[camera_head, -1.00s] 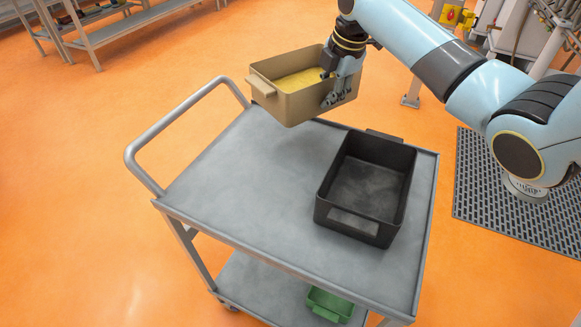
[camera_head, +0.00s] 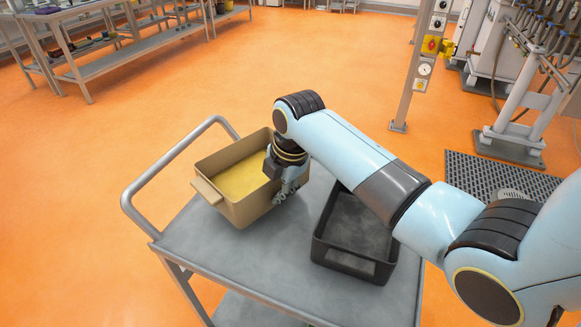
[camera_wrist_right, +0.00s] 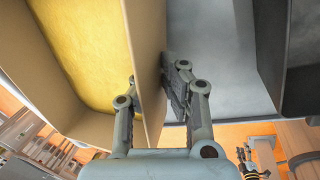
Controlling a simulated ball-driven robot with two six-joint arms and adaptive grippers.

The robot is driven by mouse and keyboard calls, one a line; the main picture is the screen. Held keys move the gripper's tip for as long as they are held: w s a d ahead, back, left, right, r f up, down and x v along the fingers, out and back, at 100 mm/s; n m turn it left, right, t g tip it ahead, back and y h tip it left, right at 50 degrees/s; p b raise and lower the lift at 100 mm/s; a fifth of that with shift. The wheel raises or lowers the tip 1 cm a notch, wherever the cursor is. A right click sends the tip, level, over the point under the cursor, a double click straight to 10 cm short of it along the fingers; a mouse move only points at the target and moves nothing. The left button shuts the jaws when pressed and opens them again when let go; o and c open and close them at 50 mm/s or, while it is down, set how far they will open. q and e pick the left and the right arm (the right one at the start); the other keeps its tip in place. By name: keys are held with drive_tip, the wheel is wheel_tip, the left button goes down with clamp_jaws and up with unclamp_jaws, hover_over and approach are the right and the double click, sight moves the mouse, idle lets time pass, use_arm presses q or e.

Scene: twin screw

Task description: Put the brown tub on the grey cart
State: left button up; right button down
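The brown tub (camera_head: 256,207) has a yellow inside and a ledge handle at its left end. It is over the far left part of the grey cart (camera_head: 205,250), level or nearly so; I cannot tell whether its base touches the top. My right gripper (camera_head: 287,189) is shut on the tub's right wall. In the right wrist view, the fingers (camera_wrist_right: 150,88) stand on either side of the tub wall (camera_wrist_right: 146,45), with the grey cart top (camera_wrist_right: 215,40) beyond. My left gripper is not in view.
A black tub (camera_head: 345,262) stands on the right part of the cart top, close to the brown tub and partly hidden by my right arm. The cart's rail handle (camera_head: 165,165) rises at the left. The near left cart top is clear.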

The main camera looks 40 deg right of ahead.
sight(277, 204)
drive_tip(key=shift+a+f, duration=0.25)
drive_tip(key=shift+f, duration=1.7)
drive_tip(key=shift+f, duration=0.15)
drive_tip(key=c, duration=1.9)
unclamp_jaws()
drive_tip(key=shift+s+f, duration=0.1)
drive_tip(key=shift+f, duration=0.05)
drive_tip(key=o, duration=0.4)
drive_tip(key=p+v, duration=0.1)
drive_tip(key=v, duration=1.1)
drive_tip(key=shift+s, duration=0.1)
